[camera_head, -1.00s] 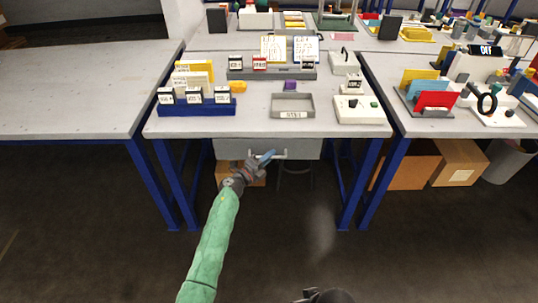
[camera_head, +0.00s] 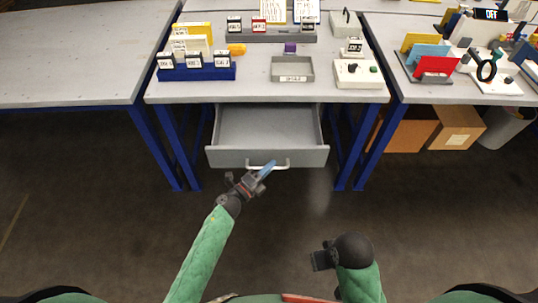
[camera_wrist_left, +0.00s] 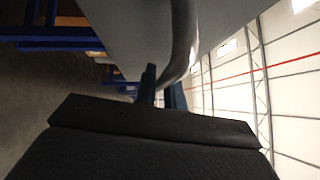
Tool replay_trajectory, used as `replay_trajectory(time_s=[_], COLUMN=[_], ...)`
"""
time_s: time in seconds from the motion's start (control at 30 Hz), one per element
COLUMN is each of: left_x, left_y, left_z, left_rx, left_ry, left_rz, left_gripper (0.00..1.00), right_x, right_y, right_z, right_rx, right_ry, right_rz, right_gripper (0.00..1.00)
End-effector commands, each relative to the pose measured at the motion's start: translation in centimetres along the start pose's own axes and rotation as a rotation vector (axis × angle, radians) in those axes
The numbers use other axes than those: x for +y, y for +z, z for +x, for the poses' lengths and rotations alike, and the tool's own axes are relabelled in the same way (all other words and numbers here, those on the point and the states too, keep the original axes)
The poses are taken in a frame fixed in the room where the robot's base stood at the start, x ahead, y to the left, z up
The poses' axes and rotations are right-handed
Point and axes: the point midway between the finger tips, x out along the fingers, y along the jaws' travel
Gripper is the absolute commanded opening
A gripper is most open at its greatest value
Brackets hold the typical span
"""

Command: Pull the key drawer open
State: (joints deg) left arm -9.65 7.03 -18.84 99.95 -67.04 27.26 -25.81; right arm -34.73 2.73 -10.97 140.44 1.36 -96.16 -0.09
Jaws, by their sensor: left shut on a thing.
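The grey key drawer (camera_head: 225,157) under the middle table is pulled out in the head view, and its inside shows bare grey. A pale bar handle (camera_head: 283,166) runs across its front. My left gripper (camera_head: 267,168) is shut on the left part of this handle. In the left wrist view the gripper's fingers (camera_wrist_left: 160,92) close around the curved handle (camera_wrist_left: 183,50), with the drawer front (camera_wrist_left: 125,25) beside it. My right gripper (camera_head: 322,257) is in the lower right of the head view, away from the drawer; its jaw opening is not clear.
On the middle table stand a blue rack (camera_head: 197,73) with cards, a grey tray (camera_head: 292,70) and a white box with buttons (camera_head: 357,73). Blue table legs (camera_head: 348,150) flank the drawer. Cardboard boxes (camera_head: 460,128) sit under the right table. The floor in front is clear.

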Motion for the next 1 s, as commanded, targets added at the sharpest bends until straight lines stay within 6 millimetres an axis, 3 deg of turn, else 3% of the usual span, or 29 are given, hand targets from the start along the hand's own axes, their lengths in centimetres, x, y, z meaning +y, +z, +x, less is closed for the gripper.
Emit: replay_trajectory(time_s=[0.5, 0.53, 0.63, 1.0], left_x=[-0.07, -0.07, -0.09, 0.0], left_y=[-0.7, -0.69, -0.69, -0.71], left_z=[-0.78, -0.78, -0.77, -1.22], left_rx=[-0.001, -0.001, -0.001, 0.0], left_ry=[0.002, 0.002, 0.002, 0.002], left_rz=[0.0, 0.0, 0.0, 0.0], left_gripper=[0.0, 0.13, 0.32, 0.32], right_x=[0.02, 0.02, 0.02, 0.06], right_y=[0.13, 0.13, 0.12, 0.01], right_z=[-0.07, -0.07, -0.09, 0.04], right_rx=[-0.004, -0.004, -0.004, 0.001], right_ry=[0.0, 0.0, 0.001, 0.001], right_rz=[0.003, 0.003, 0.002, 0.0], right_gripper=[0.36, 0.36, 0.36, 0.36])
